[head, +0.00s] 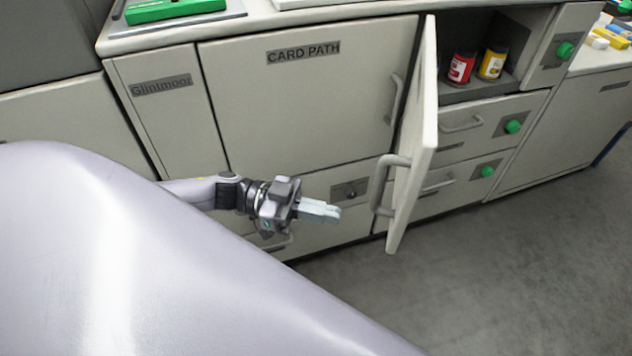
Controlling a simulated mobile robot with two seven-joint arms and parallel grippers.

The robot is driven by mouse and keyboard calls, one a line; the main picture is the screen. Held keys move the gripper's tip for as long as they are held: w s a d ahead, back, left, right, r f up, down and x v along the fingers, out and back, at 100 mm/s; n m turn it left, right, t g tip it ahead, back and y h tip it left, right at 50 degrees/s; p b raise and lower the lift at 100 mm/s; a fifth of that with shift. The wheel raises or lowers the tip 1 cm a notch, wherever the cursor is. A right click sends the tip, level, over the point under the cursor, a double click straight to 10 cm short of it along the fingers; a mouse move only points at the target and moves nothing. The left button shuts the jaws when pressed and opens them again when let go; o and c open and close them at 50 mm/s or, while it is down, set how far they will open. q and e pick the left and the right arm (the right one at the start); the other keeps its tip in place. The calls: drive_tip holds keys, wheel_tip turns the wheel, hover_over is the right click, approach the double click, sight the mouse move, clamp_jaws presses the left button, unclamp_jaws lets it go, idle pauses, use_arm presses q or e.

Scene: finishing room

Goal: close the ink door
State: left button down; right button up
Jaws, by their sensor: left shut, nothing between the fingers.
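The ink door (418,160) is a pale panel that stands wide open, swung out toward me and seen nearly edge-on. Its grey bar handle (387,185) is on the door's left-facing side. Behind it is an open compartment (480,88) with a red can (460,68) and a yellow can (492,62). My left gripper (338,213) is shut and empty, to the left of the door handle and apart from it. My right gripper is not in view.
The closed CARD PATH door (300,95) is left of the ink door. Drawers (470,125) with green knobs (513,127) lie below the compartment. A green object (175,10) lies on the countertop. Grey floor (480,270) is clear at the lower right.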

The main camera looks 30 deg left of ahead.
sight(393, 228)
use_arm(q)
drive_tip(key=p+x, duration=0.1)
drive_tip(key=x, duration=0.8)
drive_tip(key=shift+d, duration=0.1)
